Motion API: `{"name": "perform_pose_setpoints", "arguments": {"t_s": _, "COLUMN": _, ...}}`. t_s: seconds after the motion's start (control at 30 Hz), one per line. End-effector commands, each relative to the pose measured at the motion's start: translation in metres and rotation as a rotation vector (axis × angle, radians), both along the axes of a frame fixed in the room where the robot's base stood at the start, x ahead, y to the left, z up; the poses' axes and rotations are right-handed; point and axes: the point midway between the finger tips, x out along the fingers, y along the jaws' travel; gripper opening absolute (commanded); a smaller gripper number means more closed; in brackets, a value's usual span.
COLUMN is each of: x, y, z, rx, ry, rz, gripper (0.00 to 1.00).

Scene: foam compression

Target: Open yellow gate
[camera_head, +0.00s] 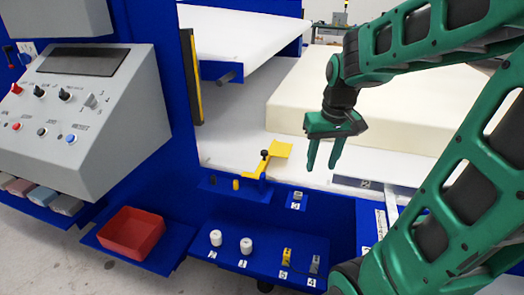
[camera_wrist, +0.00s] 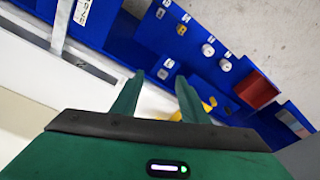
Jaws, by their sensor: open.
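The yellow gate (camera_head: 276,155) is a small bent yellow piece with a black knob (camera_head: 264,154), at the front edge of the white machine bed. Its lower end meets the blue ledge. My green gripper (camera_head: 323,168) hangs to the right of the gate, fingers pointing down, open and empty, apart from it. The rest of the gate is hidden there behind the finger and gripper body.
A large cream foam block (camera_head: 300,105) lies on the bed behind my gripper. A grey control panel (camera_head: 85,110) stands at left, above a red bin (camera_head: 132,232). A blue shelf (camera_head: 262,262) in front holds white cylinders (camera_head: 246,246) and small labelled pieces.

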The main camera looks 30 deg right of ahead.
Motion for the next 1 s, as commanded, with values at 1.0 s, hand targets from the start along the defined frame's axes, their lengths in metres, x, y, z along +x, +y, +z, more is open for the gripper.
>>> {"name": "perform_pose_setpoints", "arguments": {"t_s": 1.0, "x": 0.247, "y": 0.027, "z": -0.063, "rx": -0.046, "ry": -0.226, "rz": 0.333, "gripper": 0.4}}
